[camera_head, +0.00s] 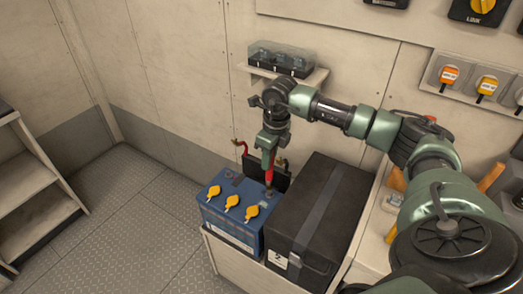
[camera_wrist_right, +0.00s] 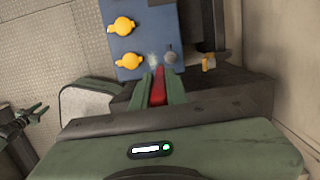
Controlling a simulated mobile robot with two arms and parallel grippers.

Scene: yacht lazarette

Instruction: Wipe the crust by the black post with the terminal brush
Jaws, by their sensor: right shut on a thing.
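My right gripper (camera_head: 268,158) is above the right end of a blue battery (camera_head: 222,208). It is shut on the terminal brush (camera_head: 270,174), of which a red part shows; in the right wrist view the red brush (camera_wrist_right: 158,88) sits between the green fingers. A pale crust patch (camera_wrist_right: 153,60) lies on the battery top, just beyond the brush end. A grey-black round post (camera_wrist_right: 171,55) is right beside the crust. I cannot tell whether the brush touches the crust. My left gripper is not seen in the head view.
Yellow caps (camera_head: 232,201) stand along the battery top. A black strapped box (camera_head: 318,215) stands close on the right. A red cable (camera_head: 241,147) rises behind the battery. A wall shelf (camera_head: 307,81) carries a clear-covered box. The floor at left is clear.

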